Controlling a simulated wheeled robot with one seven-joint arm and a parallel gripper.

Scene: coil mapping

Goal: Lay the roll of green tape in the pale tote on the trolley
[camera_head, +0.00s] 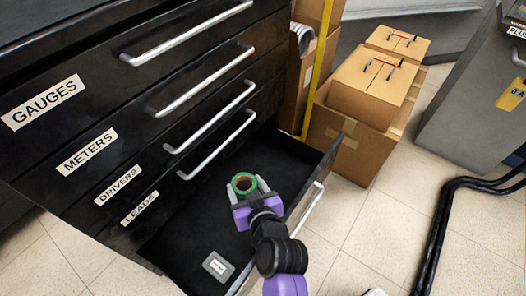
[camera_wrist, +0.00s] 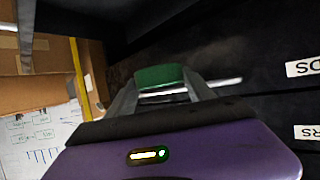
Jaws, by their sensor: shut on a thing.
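The roll of green tape (camera_head: 243,183) is between the fingers of my gripper (camera_head: 248,189), over the open bottom drawer (camera_head: 188,238) of the black cabinet. In the wrist view the green tape (camera_wrist: 160,76) sits between the two grey fingertips (camera_wrist: 163,90), and my gripper is shut on it. I cannot tell whether the roll touches the drawer floor. The pale tote and the trolley do not show in either view.
A small grey object (camera_head: 218,265) with a pale label lies in the drawer. The cabinet front has several bar handles (camera_head: 207,80) above. Cardboard boxes (camera_head: 352,130) stand behind the drawer. Black cables (camera_head: 440,225) run along the floor at right, beside a grey cabinet (camera_head: 470,105).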

